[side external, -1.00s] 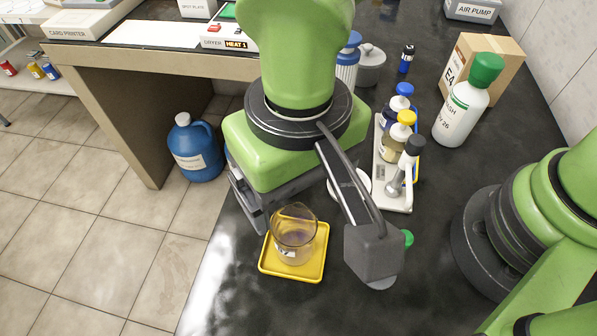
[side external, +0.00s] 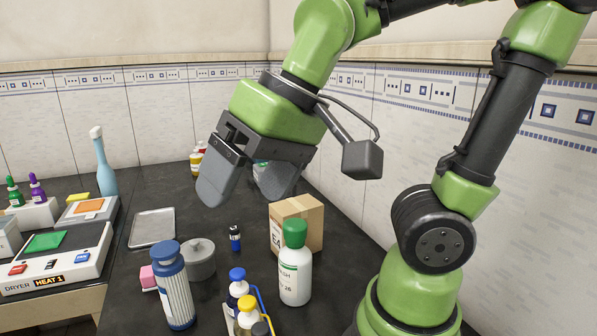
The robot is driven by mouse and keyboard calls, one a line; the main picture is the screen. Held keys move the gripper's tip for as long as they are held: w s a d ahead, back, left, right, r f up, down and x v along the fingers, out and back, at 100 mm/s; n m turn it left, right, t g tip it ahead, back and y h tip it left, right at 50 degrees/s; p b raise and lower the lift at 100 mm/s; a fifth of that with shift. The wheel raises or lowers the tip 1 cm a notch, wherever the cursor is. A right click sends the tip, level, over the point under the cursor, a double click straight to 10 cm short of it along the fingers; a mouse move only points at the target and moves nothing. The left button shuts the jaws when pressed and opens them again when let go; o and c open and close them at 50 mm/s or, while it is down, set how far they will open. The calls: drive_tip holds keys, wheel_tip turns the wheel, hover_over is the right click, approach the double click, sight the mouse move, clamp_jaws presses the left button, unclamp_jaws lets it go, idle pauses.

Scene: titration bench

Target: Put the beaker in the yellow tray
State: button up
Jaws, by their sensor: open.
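My gripper (side external: 245,190) is high in the middle of the side external view, tilted, above the back of the dark bench. Its two grey fingers are spread apart with nothing between them. The beaker and the yellow tray are both outside the present picture, so how the beaker stands now cannot be seen.
A white bottle with a green cap (side external: 295,270) and a cardboard box (side external: 297,224) stand below my gripper. A metal tray (side external: 152,228) lies behind; a dryer (side external: 58,258) is far left.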

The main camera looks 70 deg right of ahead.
drive_tip(key=s+d, duration=0.1)
drive_tip(key=s+d+t, duration=0.2)
drive_tip(key=s+d, duration=0.1)
drive_tip(key=shift+r+m+h, duration=0.4)
